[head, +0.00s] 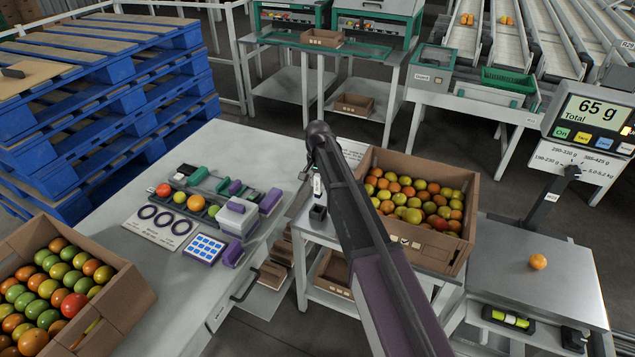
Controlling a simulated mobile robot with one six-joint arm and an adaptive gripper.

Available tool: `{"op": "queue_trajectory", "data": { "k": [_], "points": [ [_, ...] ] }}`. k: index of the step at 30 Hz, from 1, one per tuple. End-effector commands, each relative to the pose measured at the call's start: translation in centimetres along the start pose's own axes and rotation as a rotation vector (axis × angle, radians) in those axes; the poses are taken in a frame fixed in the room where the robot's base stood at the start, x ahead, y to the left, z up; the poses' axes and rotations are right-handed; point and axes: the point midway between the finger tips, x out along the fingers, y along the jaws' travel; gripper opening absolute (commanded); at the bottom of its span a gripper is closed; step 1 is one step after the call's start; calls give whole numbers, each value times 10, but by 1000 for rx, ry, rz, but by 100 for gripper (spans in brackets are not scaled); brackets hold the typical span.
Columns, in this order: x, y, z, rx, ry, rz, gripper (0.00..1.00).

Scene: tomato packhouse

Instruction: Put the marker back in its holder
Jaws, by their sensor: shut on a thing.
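My gripper (316,172) points down at the far end of my arm, small in the head view and partly hidden by the arm. It is shut on the marker (317,186), a slim white piece that hangs roughly upright below it. The holder (318,213), a small dark block, stands on the pale table just below the marker. The marker's lower end appears close above the holder; I cannot tell whether they touch.
A cardboard box (462,256) of tomatoes stands right of the holder, behind my arm. Left are a bench (190,285) with purple gauges and colour samples, and another tomato box (125,305). A scale (500,265) reading 65 g bears one tomato (538,262).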

Motion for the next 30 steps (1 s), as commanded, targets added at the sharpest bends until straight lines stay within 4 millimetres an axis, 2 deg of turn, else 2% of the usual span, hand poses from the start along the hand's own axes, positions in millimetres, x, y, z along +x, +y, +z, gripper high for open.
{"op": "queue_trajectory", "data": {
  "k": [8, 24, 30],
  "points": [
    [11, -1, 0, -1, 0, 0, 0],
    [46, -2, 1, -2, 0, 0, 0],
    [52, -2, 1, -3, 0, 0, 0]
  ]
}}
